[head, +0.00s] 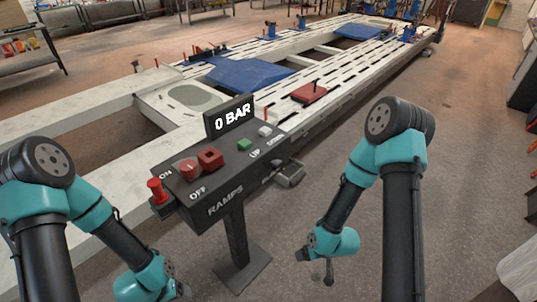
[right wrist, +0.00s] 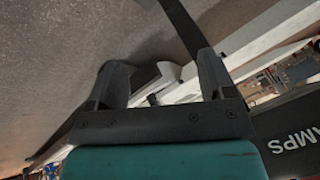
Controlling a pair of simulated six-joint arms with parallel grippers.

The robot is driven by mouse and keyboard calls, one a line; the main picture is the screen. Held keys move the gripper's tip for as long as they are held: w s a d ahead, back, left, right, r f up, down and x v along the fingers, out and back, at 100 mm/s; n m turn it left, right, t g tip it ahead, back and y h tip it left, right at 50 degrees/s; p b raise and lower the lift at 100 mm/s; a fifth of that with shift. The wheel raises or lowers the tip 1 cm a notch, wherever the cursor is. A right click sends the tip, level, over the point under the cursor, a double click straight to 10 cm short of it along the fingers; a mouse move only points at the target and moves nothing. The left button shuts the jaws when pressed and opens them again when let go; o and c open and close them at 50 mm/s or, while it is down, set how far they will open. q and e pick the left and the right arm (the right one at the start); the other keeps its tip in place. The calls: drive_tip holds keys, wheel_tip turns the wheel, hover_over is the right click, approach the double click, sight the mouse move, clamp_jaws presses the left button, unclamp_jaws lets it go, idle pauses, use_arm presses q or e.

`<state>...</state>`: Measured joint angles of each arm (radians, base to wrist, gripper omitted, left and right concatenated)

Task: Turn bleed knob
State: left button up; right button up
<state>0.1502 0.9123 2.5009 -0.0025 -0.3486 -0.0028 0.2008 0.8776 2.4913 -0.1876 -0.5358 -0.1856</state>
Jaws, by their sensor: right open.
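The black control console (head: 222,190) stands on a post, with a display reading 0 BAR. A small grey part (head: 290,175) shows at its right end, below a label too small to read; I cannot tell whether this is the bleed knob. My right gripper (head: 316,264) hangs right of the console post, apart from the console. In the right wrist view its two fingers (right wrist: 162,80) are spread, with a grey object (right wrist: 168,73) visible beyond them, not gripped. My left gripper (head: 182,291) is at the bottom edge, mostly cut off.
The white frame bench (head: 330,72) stretches behind.

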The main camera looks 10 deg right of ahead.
sight(280, 168)
drive_tip(key=w+d+r+n+t+y, duration=0.2)
drive_tip(key=w+r+n+t, duration=0.3)
drive_tip(key=r, duration=0.4)
drive_tip(key=w+d+r+n+t+y, duration=0.2)
drive_tip(key=w+r+n+t+y, duration=0.2)
drive_tip(key=w+r+n+t, duration=0.2)
wheel_tip(280, 168, up, 4)
drive_tip(key=w+n, duration=0.2)
drive_tip(key=n, duration=0.1)
drive_tip(key=shift+d+f, duration=0.25)
drive_tip(key=shift+d, duration=0.15)
drive_tip(key=shift+a, duration=0.1)
drive_tip(key=x, duration=1.7)
drive_tip(key=shift+w+a+r, duration=0.1)
drive_tip(key=shift+a, duration=0.1)
drive_tip(key=c, duration=0.9)
